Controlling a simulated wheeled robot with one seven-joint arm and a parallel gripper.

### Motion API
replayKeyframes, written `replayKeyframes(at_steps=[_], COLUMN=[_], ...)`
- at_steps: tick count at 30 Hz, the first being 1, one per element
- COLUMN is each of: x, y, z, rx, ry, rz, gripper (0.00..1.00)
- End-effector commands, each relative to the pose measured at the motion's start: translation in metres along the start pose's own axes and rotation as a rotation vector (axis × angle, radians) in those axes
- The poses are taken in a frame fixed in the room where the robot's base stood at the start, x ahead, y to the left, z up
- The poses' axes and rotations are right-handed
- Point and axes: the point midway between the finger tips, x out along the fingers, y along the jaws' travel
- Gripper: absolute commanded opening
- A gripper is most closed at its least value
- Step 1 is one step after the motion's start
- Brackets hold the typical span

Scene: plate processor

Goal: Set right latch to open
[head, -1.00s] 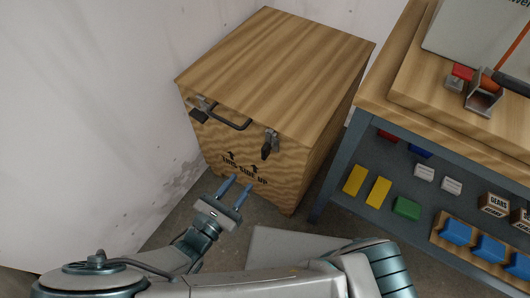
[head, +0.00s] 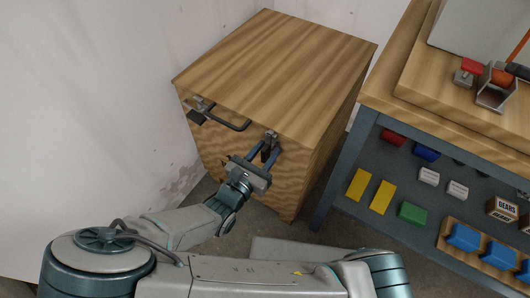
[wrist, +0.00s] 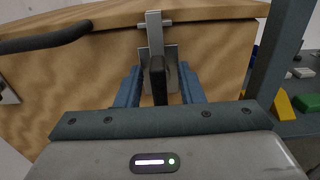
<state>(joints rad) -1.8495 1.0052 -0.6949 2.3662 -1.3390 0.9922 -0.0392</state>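The right latch (head: 270,136) is a metal plate with a dark handle on the front of the wooden crate (head: 275,60), just under the lid edge. In the wrist view the right latch (wrist: 154,35) has its black handle (wrist: 159,82) hanging down. My gripper (head: 265,152) is at the latch with its two blue fingers apart, one on each side of the handle. In the wrist view my gripper (wrist: 160,88) has the handle between its fingers. I cannot tell whether the fingers touch it. The left latch (head: 198,110) sits near the crate's left front corner.
A dark bar handle (head: 229,122) sticks out from the crate front between the latches. A workbench (head: 345,155) with a lower shelf of coloured blocks stands close on the right. A white wall is behind and to the left of the crate.

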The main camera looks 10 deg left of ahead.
Motion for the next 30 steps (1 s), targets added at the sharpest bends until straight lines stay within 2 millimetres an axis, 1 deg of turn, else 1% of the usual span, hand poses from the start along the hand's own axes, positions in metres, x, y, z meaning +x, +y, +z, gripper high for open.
replayKeyframes(at_steps=[2,3,5,6,7,14,20,26,30], x=[-0.0001,-0.0002,-0.0002,-0.0003,-0.0003,-0.0003,-0.0001,0.0001,-0.0001], y=[0.0,0.0,0.0,0.0,0.0,-0.0003,-0.0005,-0.0002,0.0003], z=[0.0001,0.0001,0.0001,0.0001,0.0001,0.0011,0.0045,0.0073,0.0078], rx=[0.0,0.0,0.0,0.0,0.0,-0.008,-0.065,-0.192,-0.311], ry=[0.0,0.0,0.0,0.0,0.0,0.0,0.001,0.002,0.004], rz=[0.0,0.0,0.0,0.0,0.0,-0.001,-0.002,-0.003,-0.003], gripper=[0.35,0.32,0.15,0.04,0.0,0.0,0.0,0.0,0.0])
